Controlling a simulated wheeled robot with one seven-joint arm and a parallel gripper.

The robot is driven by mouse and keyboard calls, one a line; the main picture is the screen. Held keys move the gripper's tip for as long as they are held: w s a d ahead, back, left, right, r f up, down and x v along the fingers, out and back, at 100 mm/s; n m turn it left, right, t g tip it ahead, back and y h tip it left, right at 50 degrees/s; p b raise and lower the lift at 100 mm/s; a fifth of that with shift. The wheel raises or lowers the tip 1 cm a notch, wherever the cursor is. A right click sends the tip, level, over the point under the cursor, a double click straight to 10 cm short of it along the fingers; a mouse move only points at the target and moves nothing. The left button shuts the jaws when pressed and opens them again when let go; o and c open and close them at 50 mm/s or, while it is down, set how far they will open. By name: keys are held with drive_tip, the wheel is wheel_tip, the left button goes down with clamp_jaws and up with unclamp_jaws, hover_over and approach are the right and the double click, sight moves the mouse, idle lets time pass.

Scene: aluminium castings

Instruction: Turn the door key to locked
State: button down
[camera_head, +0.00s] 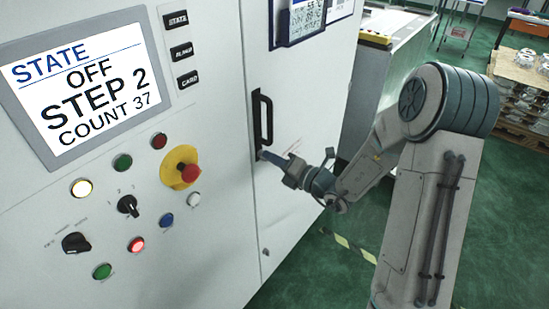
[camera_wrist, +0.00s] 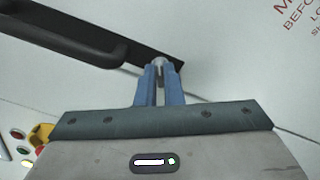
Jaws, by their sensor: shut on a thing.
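The door key (camera_wrist: 158,62) shows as a small light metal piece at the end of the black handle plate in the wrist view. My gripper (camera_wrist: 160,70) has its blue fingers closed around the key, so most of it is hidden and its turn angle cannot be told. In the head view my gripper (camera_head: 264,154) is at the cabinet door, just below the black door handle (camera_head: 263,118). The handle also shows in the wrist view (camera_wrist: 75,32). The white door (camera_head: 300,80) looks shut against the cabinet.
The control panel left of the door carries a screen (camera_head: 80,85) reading OFF, STEP 2, COUNT 37. A red emergency stop (camera_head: 189,173) on a yellow base, several buttons and a rotary switch (camera_head: 128,206) sit below it.

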drive_tip(key=shift+a, duration=0.1)
drive_tip(key=c, duration=1.6)
unclamp_jaws()
drive_tip(key=shift+o, duration=0.2)
drive_tip(key=b+v, duration=0.2)
drive_tip(key=v, duration=1.2)
drive_tip(key=shift+b, duration=0.3)
drive_tip(key=shift+a, duration=0.15)
